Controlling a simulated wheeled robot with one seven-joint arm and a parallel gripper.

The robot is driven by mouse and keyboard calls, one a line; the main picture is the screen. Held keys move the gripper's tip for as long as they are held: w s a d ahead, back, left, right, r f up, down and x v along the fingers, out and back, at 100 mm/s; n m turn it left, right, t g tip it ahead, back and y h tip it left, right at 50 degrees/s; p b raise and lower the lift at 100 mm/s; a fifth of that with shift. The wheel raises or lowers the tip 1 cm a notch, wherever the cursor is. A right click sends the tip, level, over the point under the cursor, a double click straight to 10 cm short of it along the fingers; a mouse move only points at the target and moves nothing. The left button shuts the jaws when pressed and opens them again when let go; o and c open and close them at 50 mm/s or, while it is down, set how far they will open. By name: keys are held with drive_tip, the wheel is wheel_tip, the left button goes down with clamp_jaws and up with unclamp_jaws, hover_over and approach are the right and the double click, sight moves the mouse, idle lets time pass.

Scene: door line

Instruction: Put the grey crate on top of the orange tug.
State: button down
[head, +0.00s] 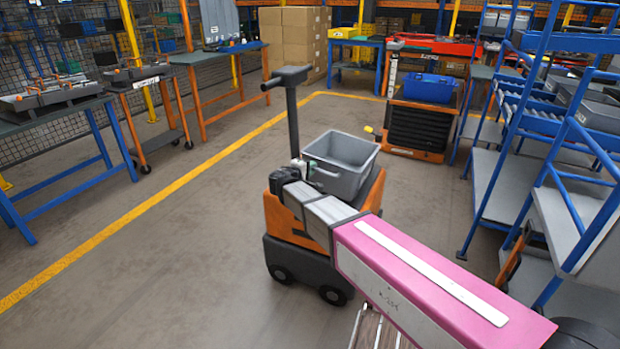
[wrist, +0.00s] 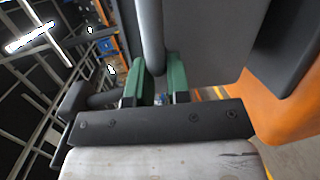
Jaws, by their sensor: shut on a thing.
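The grey crate (head: 345,183) is upright and open-topped, over the deck of the orange tug (head: 278,218) in the head view. I cannot tell whether its base touches the deck. The tug has a dark lower body with wheels and an upright tiller post. My gripper (head: 301,168) is at the crate's near left side. In the wrist view, my green fingers (wrist: 158,85) are shut on a grey bar or rim of the crate (wrist: 205,35). Orange bodywork of the tug (wrist: 290,95) shows at the right. My arm hides part of the tug's front.
The tiller post (head: 292,115) rises close behind my gripper. Blue shelving (head: 510,150) stands at the right. A black and orange cart with a blue bin (head: 430,88) is behind. Work tables (head: 65,120) line the left. The floor left of the tug is clear.

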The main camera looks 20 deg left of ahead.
drive_tip(key=shift+f, duration=2.05)
drive_tip(key=c, duration=1.1)
unclamp_jaws()
drive_tip(key=v, duration=1.2)
drive_tip(key=shift+r, duration=0.15)
